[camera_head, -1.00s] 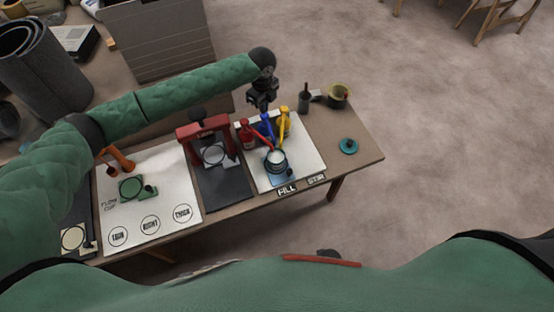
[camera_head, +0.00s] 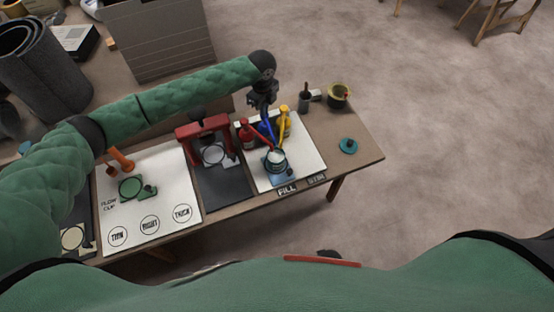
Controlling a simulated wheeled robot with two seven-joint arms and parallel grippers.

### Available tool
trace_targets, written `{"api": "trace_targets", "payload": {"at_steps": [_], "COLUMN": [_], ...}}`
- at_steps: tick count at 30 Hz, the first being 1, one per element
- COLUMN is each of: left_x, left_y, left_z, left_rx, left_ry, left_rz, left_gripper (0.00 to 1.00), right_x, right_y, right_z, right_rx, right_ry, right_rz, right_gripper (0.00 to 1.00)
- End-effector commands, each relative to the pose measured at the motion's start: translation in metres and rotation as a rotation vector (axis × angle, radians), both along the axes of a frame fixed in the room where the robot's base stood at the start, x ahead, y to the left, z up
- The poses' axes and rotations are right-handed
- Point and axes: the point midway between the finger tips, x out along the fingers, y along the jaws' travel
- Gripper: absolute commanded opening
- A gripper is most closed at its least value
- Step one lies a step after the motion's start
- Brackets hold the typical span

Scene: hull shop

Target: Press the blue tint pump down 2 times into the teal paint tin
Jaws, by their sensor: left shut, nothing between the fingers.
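The blue tint pump (camera_head: 267,130) stands on the white board between a red pump (camera_head: 246,133) and a yellow pump (camera_head: 284,122). The teal paint tin (camera_head: 276,161) stands open in front of the pumps, with pale paint inside. The pump spouts reach toward the tin. My left gripper (camera_head: 264,110) is shut and empty, pointing down directly over the blue pump's top, which it partly hides. It looks to be touching the pump head or very close to it. My right gripper is not in view.
A teal lid (camera_head: 348,146) lies on the table's right side. A dark cup (camera_head: 305,99) and a yellowish pot (camera_head: 339,95) stand at the back right. A red press frame (camera_head: 203,128) stands left of the pumps. The front right tabletop is clear.

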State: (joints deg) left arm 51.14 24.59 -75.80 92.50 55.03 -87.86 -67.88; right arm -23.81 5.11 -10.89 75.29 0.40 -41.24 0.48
Motion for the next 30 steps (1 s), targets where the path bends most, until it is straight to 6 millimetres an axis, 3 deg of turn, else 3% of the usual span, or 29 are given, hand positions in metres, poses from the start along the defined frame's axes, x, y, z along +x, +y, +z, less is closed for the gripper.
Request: {"api": "trace_targets", "payload": {"at_steps": [18,30], "left_x": [-0.001,-0.001], "left_y": [0.000,0.000], "left_z": [-0.019,-0.013], "left_rx": [0.001,0.001], "left_ry": [0.001,0.002], "left_rz": [-0.001,-0.001], "left_gripper": [0.00,0.00], "right_x": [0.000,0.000], "right_y": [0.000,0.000], "right_z": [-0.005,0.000], "right_rx": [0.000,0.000], "right_ry": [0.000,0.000], "right_rz": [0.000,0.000], "right_gripper": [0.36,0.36]}}
